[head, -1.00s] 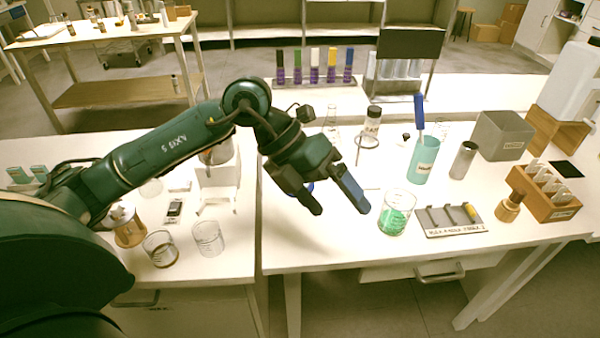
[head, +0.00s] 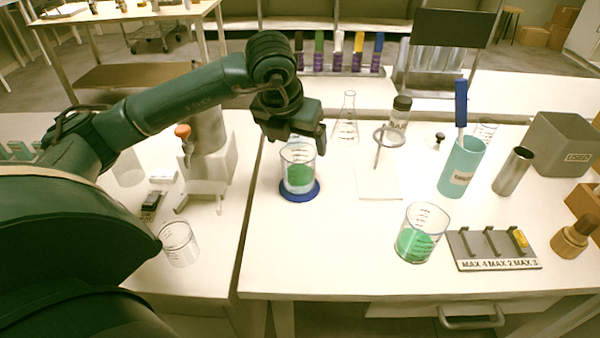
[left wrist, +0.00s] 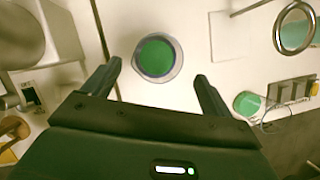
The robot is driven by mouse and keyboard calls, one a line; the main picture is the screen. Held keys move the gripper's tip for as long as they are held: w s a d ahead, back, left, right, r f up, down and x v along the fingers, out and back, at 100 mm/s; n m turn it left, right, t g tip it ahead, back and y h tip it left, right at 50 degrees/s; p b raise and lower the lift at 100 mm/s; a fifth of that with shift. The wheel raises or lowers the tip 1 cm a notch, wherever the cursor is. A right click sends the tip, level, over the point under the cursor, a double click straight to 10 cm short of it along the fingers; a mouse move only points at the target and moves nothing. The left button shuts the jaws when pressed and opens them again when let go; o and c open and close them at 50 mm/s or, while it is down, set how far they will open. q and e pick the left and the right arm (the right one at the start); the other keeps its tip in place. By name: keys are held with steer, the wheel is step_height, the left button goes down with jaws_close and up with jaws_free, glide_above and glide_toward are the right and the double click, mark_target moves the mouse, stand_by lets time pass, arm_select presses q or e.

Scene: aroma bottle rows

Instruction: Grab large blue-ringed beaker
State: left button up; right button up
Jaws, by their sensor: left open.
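The beaker with the blue ring (head: 300,190) stands upright on the bench and holds green liquid. In the left wrist view the beaker (left wrist: 157,57) appears from above, between and just beyond the fingertips. My left gripper (head: 306,140) is at the back of the beaker's rim in the head view, close above it. Its two open fingers also show in the left wrist view (left wrist: 152,84), with nothing between them held. I cannot tell whether a finger touches the glass. My right gripper is not in view.
Another beaker with green contents (head: 418,240) stands to the right, beside a grey slotted block (head: 490,250). A conical flask (head: 346,122) and a ring stand (head: 378,178) are close on the right. The bench in front of the blue-ringed beaker is clear.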

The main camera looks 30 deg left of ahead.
mark_target(299, 156)
arm_select(q)
steer(key=shift+x, duration=3.4)
steer(key=shift+a, duration=0.15)
steer(key=shift+c, duration=0.6)
steer(key=c, duration=1.1)
